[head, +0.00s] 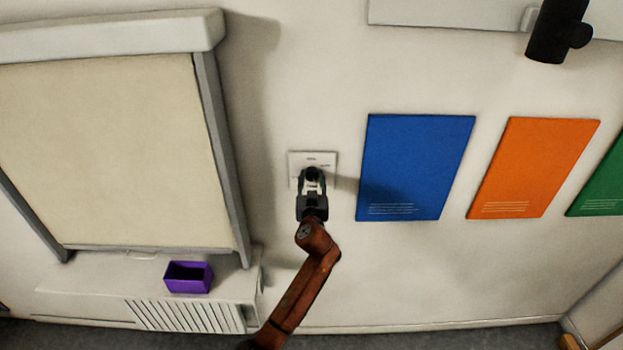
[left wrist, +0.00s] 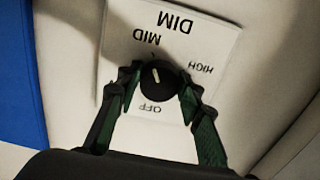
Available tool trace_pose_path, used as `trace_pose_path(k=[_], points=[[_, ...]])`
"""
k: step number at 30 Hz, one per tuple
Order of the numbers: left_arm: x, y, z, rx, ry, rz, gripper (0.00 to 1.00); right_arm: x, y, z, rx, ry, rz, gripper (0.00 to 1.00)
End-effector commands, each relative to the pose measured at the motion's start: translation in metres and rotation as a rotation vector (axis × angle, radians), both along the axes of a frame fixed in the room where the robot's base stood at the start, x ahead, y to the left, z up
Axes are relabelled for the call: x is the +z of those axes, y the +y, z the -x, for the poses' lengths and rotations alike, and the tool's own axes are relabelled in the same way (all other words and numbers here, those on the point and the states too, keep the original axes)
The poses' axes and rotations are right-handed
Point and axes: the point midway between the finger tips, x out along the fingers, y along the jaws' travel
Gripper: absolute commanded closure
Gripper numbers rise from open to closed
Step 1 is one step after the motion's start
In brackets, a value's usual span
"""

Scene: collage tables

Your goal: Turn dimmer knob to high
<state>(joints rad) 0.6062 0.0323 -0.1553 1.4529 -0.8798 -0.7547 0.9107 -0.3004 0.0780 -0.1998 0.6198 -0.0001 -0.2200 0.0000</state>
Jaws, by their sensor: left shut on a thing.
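The dimmer is a white wall plate (head: 325,157) beside the blue panel. In the left wrist view the plate (left wrist: 205,32) reads DIM, MID, HIGH and OFF, seen upside down. Its round black knob (left wrist: 159,84) has a short white pointer mark on the side toward MID, away from OFF. My left gripper (left wrist: 158,92) is shut on the knob, one finger on each side. In the head view my left gripper (head: 313,180) covers the knob and the lower part of the plate. My right gripper is not in view.
Blue (head: 415,165), orange (head: 535,167) and green (head: 603,185) panels are on the wall to the right. A window blind (head: 110,150) is at left, above a vented ledge (head: 100,305) with a purple box (head: 188,277). A black cylindrical fixture (head: 553,30) is at top right.

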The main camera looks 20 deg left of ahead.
Motion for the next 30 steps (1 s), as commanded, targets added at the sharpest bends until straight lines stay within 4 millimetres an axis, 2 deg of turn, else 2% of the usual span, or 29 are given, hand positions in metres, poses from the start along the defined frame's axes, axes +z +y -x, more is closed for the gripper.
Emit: trace_pose_path(k=[8,20,30], points=[[-0.0002,-0.0004,0.0001,-0.001,0.0,0.0,0.9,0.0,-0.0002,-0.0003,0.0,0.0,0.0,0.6],[-0.0001,-0.0003,0.0,-0.001,0.026,-0.09,0.9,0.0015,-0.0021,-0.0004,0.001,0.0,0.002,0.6],[0.0006,0.0004,0.0002,-0.001,0.103,-0.359,0.9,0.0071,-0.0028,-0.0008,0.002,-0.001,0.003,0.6]])
